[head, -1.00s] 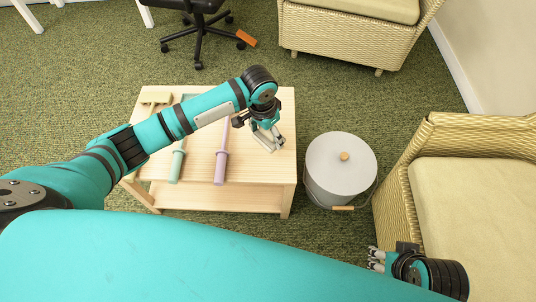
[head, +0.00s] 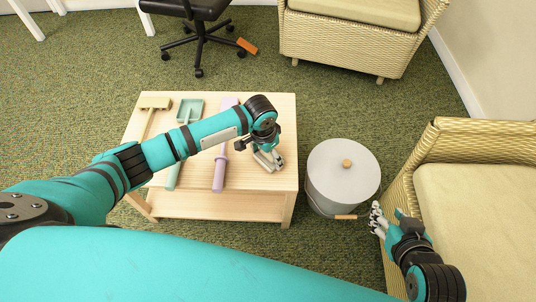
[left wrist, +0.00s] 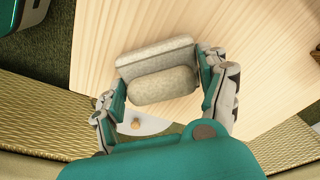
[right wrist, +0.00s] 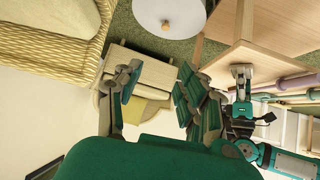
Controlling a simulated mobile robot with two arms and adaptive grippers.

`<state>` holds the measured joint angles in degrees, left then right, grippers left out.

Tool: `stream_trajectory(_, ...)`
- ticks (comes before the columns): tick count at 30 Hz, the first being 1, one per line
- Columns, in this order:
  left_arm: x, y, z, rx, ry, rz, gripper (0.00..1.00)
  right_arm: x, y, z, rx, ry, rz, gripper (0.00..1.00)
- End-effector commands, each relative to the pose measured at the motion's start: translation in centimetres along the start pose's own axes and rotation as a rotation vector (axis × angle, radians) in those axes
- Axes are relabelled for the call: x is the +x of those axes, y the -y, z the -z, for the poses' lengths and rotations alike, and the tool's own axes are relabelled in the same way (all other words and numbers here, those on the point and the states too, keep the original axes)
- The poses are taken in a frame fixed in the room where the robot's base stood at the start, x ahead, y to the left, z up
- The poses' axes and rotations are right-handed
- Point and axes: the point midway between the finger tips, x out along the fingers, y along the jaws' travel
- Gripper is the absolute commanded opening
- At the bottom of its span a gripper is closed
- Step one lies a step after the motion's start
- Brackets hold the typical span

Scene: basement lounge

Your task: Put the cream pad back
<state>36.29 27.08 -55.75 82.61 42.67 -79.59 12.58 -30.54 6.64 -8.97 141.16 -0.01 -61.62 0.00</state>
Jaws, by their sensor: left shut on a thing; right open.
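The cream pad (left wrist: 163,85) shows in the left wrist view as a pale, rounded block with a groove along it. My left gripper (left wrist: 165,98) is shut on it, with one finger at each end. In the head view my left gripper (head: 268,160) is over the right part of the wooden table (head: 283,120), and the pad is mostly hidden there. I cannot tell whether the pad touches the tabletop. My right gripper (head: 378,218) is open and empty, between the lidded bucket and the armchair. Its spread fingers show in the right wrist view (right wrist: 160,85).
On the table lie a cream-headed tool (head: 154,103), a teal tool (head: 190,109) and a lilac tool (head: 219,175). A grey lidded bucket (head: 342,175) stands right of the table. A wicker armchair (head: 470,210) is at the right. An orange block (head: 247,46) lies on the carpet.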

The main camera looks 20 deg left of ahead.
Motion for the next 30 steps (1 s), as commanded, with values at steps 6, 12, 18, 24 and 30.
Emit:
stream_trajectory(6,0.2,-0.1,-0.2,0.0,0.004,0.0,0.92,0.0,0.0,-0.1,0.0,0.002,0.0,0.4)
stream_trajectory(12,0.1,-0.1,-0.1,0.0,0.003,0.0,1.0,0.0,0.0,-0.1,0.0,0.002,0.0,0.4)
stream_trajectory(18,-0.1,0.0,-0.1,0.0,0.002,0.0,1.0,-0.1,0.0,-0.1,0.0,0.006,-0.001,0.4)
stream_trajectory(24,-1.7,0.0,0.0,0.0,0.001,0.0,1.0,-1.0,-0.3,-2.8,0.003,0.146,-0.007,0.4)
stream_trajectory(30,-4.3,0.0,0.0,0.0,0.001,0.0,1.0,-3.2,-0.9,-6.9,0.009,0.371,-0.02,0.4)
